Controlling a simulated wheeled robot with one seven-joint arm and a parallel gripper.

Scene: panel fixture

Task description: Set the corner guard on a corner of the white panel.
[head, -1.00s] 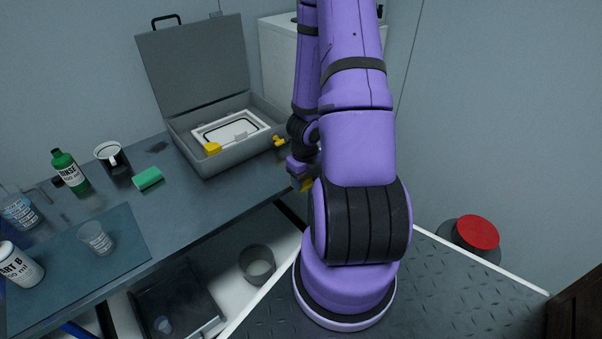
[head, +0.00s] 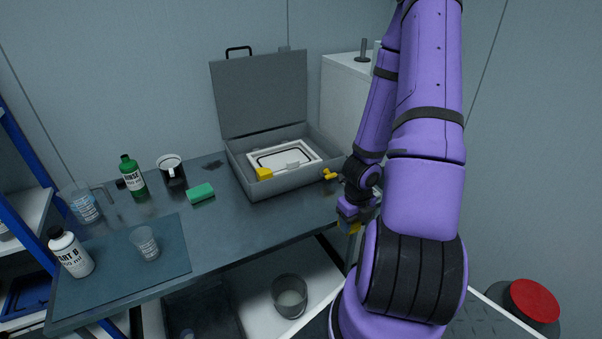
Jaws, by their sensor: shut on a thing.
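The white panel (head: 310,157) lies inside an open grey case (head: 285,184) on the bench. One yellow piece (head: 264,174) sits at the panel's near left corner. Another yellow piece (head: 331,174) is at the right end of the case's front side. My gripper (head: 352,222) is low, just off the bench's right end, to the right of and nearer than the case. It is shut on a yellow piece (head: 352,229), which looks like a corner guard. My arm and the small size hide most of its shape.
On the bench (head: 240,231) stand a green bottle (head: 133,178), a mug (head: 172,172), a green sponge (head: 201,193), a clear cup (head: 146,244) and a white bottle (head: 71,254). A white cabinet (head: 345,100) stands behind the case. A red button (head: 534,301) is at lower right.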

